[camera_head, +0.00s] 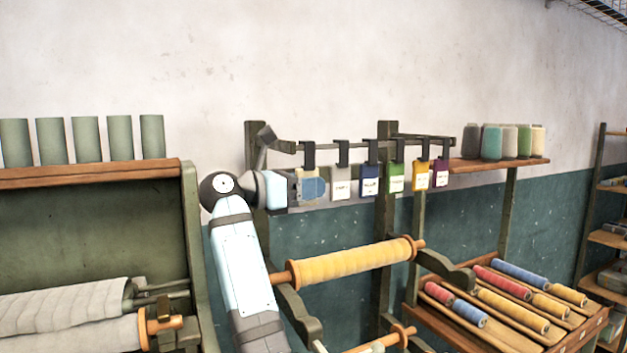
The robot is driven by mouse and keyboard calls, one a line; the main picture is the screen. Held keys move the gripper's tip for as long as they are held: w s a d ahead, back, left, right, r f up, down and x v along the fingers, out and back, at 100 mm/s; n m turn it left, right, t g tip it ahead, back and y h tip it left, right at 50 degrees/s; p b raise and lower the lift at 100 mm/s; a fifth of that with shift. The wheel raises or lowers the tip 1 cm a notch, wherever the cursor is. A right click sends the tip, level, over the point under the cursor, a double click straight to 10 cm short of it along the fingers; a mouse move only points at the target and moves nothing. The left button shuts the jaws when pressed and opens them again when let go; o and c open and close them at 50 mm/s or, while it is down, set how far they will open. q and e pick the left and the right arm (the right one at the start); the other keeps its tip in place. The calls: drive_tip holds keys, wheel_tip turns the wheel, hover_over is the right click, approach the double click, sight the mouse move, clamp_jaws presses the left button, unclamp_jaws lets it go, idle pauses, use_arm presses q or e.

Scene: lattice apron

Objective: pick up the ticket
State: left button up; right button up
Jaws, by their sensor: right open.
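Several tickets hang from black clips along a dark rail. From left to right they are a blue-grey ticket (314,189), a pale grey one (341,188), a navy one (369,186), a green one (396,183), a yellow one (421,181) and a purple one (440,179). My right gripper (302,188) is open at the leftmost, blue-grey ticket and overlaps its left part in the picture. Whether the fingers touch it cannot be told. My left gripper is out of view.
The rail (350,143) is carried by dark wooden posts. Below it lies a roller of yellow yarn (350,263). Green cylinders (86,139) stand on the left shelf, and cones (490,142) stand on the right shelf. A sloped rack (500,340) holds coloured spools.

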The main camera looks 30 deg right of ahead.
drive_tip(key=shift+a, duration=0.1)
drive_tip(key=shift+c, duration=0.6)
clamp_jaws()
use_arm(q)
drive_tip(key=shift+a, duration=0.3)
use_arm(e)
drive_tip(key=shift+r, duration=0.1)
